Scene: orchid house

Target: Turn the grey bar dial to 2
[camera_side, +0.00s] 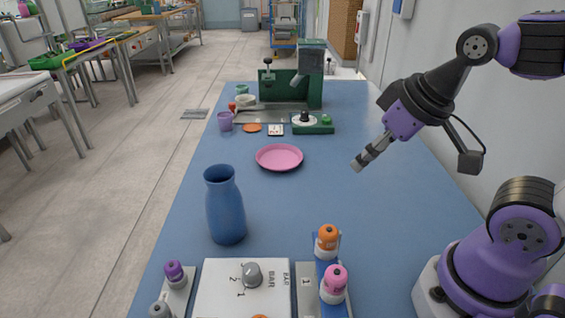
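The grey bar dial (253,273) is a round knob on a white panel (215,300) at the near edge of the blue table. The panel carries the marks 2, 1 and BAR, printed turned in this view. I cannot tell clearly which mark the dial points at. My gripper (358,165) hangs in the air over the right side of the table, well behind and to the right of the dial, and touches nothing. Its fingers appear as one narrow grey piece from this side, so their opening cannot be made out. It holds nothing that I can see.
A tall blue vase (226,210) stands just behind the panel. Orange-topped (327,240) and pink-topped (335,282) bottles stand right of it; a purple-topped piece (174,272) is left. A pink plate (279,157) and green machine (300,85) are farther back. The table's right middle is clear.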

